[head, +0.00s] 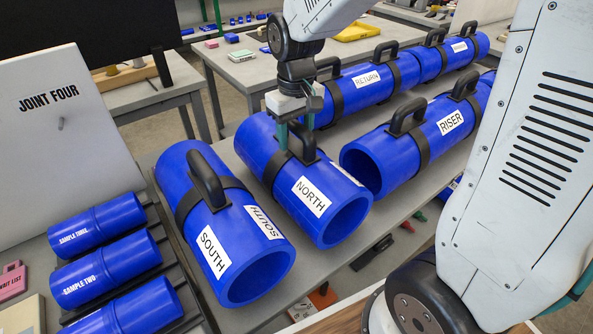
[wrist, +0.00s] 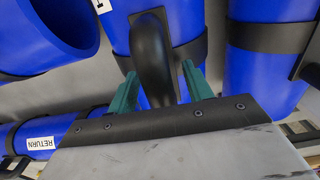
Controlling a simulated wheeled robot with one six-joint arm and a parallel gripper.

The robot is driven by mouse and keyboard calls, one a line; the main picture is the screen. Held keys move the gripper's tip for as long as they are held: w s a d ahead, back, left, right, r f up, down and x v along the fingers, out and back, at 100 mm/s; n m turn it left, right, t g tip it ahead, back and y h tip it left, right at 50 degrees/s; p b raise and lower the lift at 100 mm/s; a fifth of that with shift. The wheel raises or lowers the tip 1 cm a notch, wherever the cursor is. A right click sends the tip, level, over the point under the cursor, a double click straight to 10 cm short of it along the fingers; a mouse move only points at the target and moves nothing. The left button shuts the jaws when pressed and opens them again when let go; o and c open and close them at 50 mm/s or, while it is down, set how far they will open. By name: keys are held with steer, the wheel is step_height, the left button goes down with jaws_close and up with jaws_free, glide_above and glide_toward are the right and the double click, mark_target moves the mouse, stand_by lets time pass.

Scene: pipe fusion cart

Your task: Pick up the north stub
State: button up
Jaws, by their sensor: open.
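The north stub (head: 311,197) is a thick blue pipe with a white NORTH label, a black band and a black arched handle. It lies on the grey bench between the SOUTH stub and the RISER pipe. My gripper (head: 296,137) is above it, pointing down at its handle. In the wrist view, the stub's handle (wrist: 153,60) stands between the two green fingers of my gripper (wrist: 160,90). The fingers are open, one on each side of the handle; whether they touch it cannot be told. The blue body of the north stub (wrist: 119,32) shows behind the handle.
The SOUTH stub (head: 222,215) lies close on the left. The RISER pipe (head: 405,150) lies close on the right, and the RETURN pipe (head: 352,90) behind. Smaller sample pipes (head: 105,262) sit on a rack at the left. A grey JOINT FOUR panel (head: 65,130) stands behind them.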

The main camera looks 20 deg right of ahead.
steer(key=shift+f, duration=0.15)
jaws_close()
stand_by(1.4)
